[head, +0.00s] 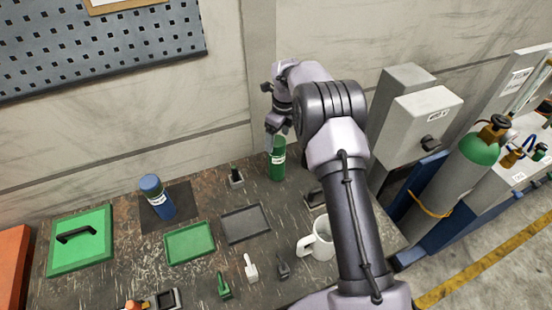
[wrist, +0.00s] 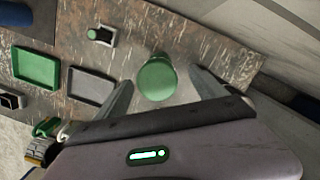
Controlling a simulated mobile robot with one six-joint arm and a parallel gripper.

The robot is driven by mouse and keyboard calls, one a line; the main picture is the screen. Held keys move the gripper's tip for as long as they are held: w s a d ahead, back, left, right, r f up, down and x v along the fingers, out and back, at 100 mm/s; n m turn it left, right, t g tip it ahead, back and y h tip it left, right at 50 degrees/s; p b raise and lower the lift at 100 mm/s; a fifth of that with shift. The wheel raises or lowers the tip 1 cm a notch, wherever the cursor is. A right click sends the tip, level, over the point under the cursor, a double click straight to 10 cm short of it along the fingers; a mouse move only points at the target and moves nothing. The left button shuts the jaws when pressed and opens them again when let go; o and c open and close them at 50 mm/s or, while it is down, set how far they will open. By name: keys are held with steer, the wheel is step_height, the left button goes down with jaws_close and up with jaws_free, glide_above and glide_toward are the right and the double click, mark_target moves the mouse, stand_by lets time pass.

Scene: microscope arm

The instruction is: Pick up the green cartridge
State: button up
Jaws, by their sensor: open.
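The green cartridge (head: 278,165) stands upright near the back edge of the workbench, with a pale band around it. In the wrist view I see its round green top (wrist: 157,80) from above. My gripper (head: 277,130) is over the cartridge, pointing down, with part of the cartridge's top hidden by it in the head view. In the wrist view my gripper (wrist: 161,86) is open, with one finger on each side of the green top and a gap on both sides. I cannot tell how far down the fingers reach.
A blue cartridge (head: 157,197) stands on a dark mat to the left. A green tray (head: 189,243) and a grey tray (head: 245,224) lie in the middle. A small dark stand (head: 236,179) is left of the cartridge. A white mug (head: 317,242) stands nearer the front; the wall is close behind.

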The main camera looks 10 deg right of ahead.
mark_target(277, 159)
steer(key=f, duration=0.6)
steer(key=shift+a+f+b, duration=0.35)
steer(key=shift+f+b, duration=0.05)
steer(key=shift+r, duration=0.1)
jaws_close()
